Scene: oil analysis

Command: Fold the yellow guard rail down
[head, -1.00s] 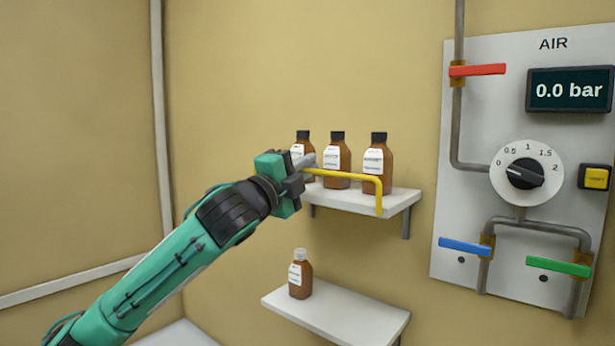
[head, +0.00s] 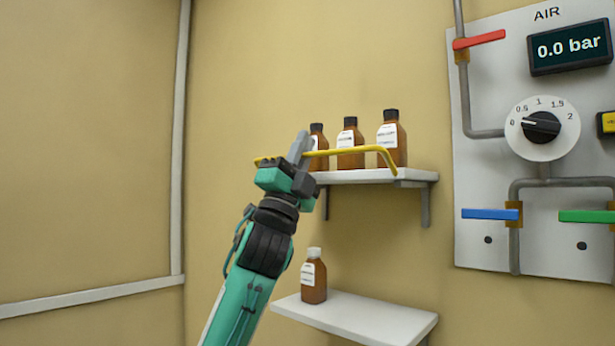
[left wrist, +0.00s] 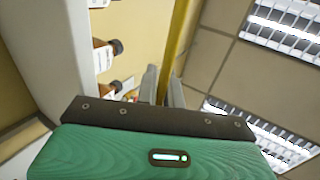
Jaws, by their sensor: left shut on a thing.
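The yellow guard rail (head: 350,151) runs along the front of the upper shelf (head: 415,176), in front of the brown bottles. Its right end arm slants down to the shelf's front edge; the rail looks tilted outward, still above shelf level. My left gripper (head: 300,147) is shut on the rail near its left part, and a short piece of rail shows left of the fingers. In the left wrist view the rail (left wrist: 179,40) runs up from between the two fingers (left wrist: 162,88). My right gripper is out of view.
Three brown bottles with black caps (head: 350,145) stand on the upper shelf behind the rail. A bottle with a white cap (head: 314,280) stands on the lower shelf (head: 375,320). The AIR panel (head: 480,90) with valves and dial is at the right.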

